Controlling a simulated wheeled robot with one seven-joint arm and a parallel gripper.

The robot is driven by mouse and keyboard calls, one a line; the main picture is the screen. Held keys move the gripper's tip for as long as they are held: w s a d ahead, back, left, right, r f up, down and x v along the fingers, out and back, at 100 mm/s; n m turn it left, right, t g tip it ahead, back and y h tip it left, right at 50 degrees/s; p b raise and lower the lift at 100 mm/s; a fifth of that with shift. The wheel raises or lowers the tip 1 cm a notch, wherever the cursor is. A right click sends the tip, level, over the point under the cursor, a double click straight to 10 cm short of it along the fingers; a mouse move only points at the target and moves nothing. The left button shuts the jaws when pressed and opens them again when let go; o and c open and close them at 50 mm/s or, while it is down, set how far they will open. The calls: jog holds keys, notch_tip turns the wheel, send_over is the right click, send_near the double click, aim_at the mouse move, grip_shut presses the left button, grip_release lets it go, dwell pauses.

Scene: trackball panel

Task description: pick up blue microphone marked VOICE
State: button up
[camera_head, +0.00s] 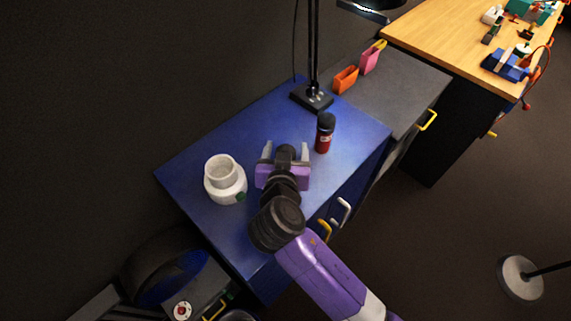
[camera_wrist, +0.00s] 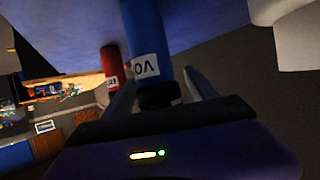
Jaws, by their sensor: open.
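The blue microphone (camera_wrist: 143,38) shows in the wrist view with a white label, of which "VO" can be read, and a black head. It lies between the two fingers of my gripper (camera_wrist: 160,80), which are open, with a gap at the right finger. In the head view my gripper (camera_head: 286,152) is over the blue cabinet top (camera_head: 205,155). There the microphone's blue body is hidden, and a dark round shape shows between the fingers. I cannot tell whether either finger touches it.
A red microphone (camera_head: 324,138) with a black head stands close to the right; it also shows in the wrist view (camera_wrist: 111,66). A white jar (camera_head: 226,182) stands to the left. A black lamp (camera_head: 312,98) and orange (camera_head: 345,80) and pink (camera_head: 370,60) holders are behind.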

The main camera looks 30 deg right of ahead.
grip_shut()
dwell(0.3)
jog(key=shift+r, duration=0.15)
